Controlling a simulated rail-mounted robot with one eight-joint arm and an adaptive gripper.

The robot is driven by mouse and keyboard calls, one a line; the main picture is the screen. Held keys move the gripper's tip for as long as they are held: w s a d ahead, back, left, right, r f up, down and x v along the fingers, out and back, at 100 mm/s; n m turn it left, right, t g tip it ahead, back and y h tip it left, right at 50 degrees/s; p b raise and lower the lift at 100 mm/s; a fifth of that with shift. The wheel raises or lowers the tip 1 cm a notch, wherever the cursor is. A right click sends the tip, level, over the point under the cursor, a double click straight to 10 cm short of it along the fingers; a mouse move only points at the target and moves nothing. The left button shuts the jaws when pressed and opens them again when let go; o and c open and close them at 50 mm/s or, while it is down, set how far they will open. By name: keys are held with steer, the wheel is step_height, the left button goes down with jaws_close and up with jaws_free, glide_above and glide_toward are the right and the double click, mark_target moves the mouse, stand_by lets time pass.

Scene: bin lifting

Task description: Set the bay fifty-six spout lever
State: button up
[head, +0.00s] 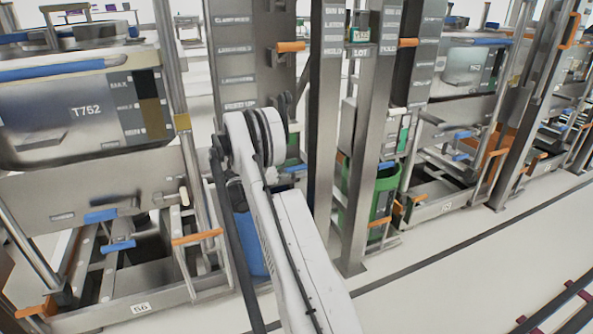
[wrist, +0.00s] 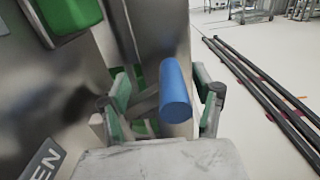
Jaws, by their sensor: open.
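In the wrist view, a blue cylindrical lever handle (wrist: 175,92) points toward the camera. My gripper (wrist: 163,88) is open, with one finger on each side of the handle; I cannot tell whether either finger touches it. A plate with letters ending in "EN" (wrist: 41,163) is at the lower left. In the head view, bay 56 is marked by a floor-level plate (head: 140,308) at lower left. Two blue handles, an upper one (head: 101,215) and a lower one (head: 118,246), show on that bay. My gripper is hidden behind my arm there.
A steel hopper marked T752 (head: 80,113) is above bay 56. An orange handle (head: 197,237) is on the bay's right side. A blue bin (head: 249,240) is partly behind my arm. A green bin (head: 383,195) stands behind steel posts (head: 358,225).

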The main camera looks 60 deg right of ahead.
jaws_close()
stand_by(0.5)
